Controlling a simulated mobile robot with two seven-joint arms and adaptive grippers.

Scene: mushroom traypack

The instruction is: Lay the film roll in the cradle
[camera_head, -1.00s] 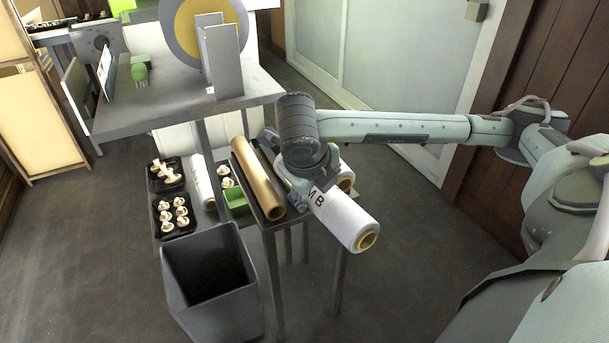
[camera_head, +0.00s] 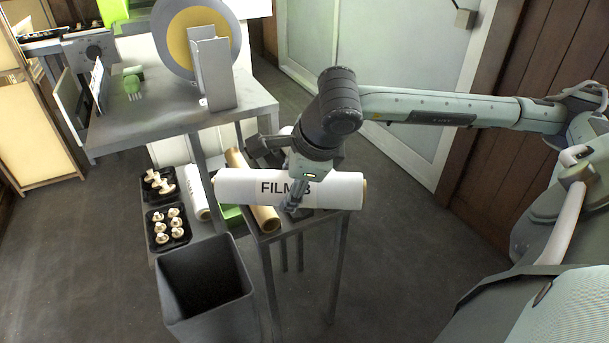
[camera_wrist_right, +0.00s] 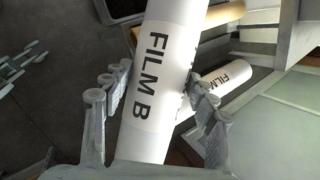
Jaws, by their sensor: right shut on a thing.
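The white film roll marked FILM B (camera_head: 235,187) is held level, lying left to right above the small side table (camera_head: 275,232). My right gripper (camera_head: 293,200) is shut around its middle from above. In the right wrist view the roll (camera_wrist_right: 168,35) passes between the two fingers of my right gripper (camera_wrist_right: 155,82). On the bench, a grey disc with a yellow centre (camera_head: 172,35) stands behind an upright grey bracket (camera_head: 212,72); I cannot tell whether this is the cradle. Grey finger-like parts at the wrist view's left edge look like my left gripper (camera_wrist_right: 15,66); its opening is unclear.
A dark bin (camera_head: 205,245) stands in front of a lower shelf with black mushroom trays (camera_head: 160,236). The bench front (camera_head: 150,125) is mostly clear.

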